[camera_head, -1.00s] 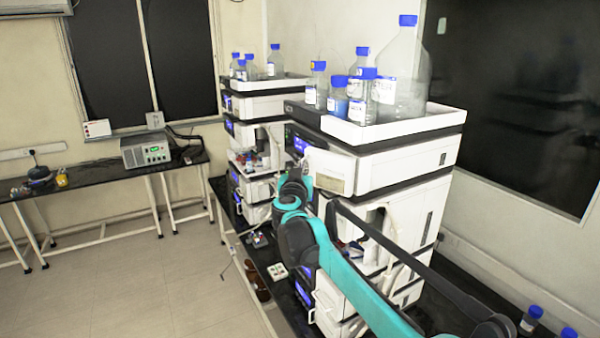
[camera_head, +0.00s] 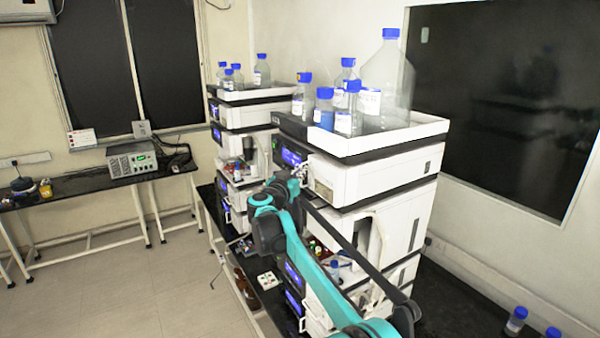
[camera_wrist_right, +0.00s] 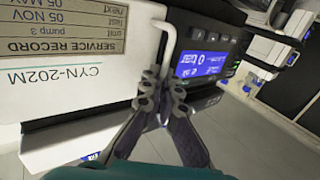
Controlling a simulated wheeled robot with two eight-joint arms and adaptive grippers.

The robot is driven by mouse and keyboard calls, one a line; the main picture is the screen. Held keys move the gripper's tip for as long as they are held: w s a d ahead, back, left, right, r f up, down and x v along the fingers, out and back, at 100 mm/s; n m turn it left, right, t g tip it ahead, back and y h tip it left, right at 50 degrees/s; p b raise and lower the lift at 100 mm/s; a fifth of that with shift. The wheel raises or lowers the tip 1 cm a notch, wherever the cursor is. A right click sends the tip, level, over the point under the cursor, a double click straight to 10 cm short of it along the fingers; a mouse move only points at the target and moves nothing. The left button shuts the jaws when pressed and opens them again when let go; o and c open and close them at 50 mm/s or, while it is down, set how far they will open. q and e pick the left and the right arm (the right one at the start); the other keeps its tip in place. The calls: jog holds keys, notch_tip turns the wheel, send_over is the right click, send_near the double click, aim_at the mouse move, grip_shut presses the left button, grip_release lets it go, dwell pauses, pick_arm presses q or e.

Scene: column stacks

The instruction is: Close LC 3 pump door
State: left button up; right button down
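The LC 3 pump (camera_head: 390,178) is the white module under the bottle tray on the nearer stack. Its white front door (camera_head: 324,180) carries a beige service label, also in the right wrist view (camera_wrist_right: 60,70), where the text reads upside down as "pump 3". A white bar handle (camera_wrist_right: 168,45) runs along the door edge beside the blue-lit display (camera_wrist_right: 200,64). My right gripper (camera_head: 299,176) is at this handle; in the wrist view its fingertips (camera_wrist_right: 164,82) are close together around the handle's end. The remaining door gap is unclear. My left gripper is out of view.
Blue-capped bottles stand in the tray (camera_head: 425,128) above the pump. A second stack (camera_head: 245,115) stands behind to the left. More modules lie below my right arm. A bench with a grey instrument (camera_head: 132,160) is at far left; open floor lies between.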

jog(key=shift+r, duration=0.1)
jog(key=c, duration=2)
grip_release()
jog(key=shift+w, duration=0.1)
jog(key=v, duration=1.2)
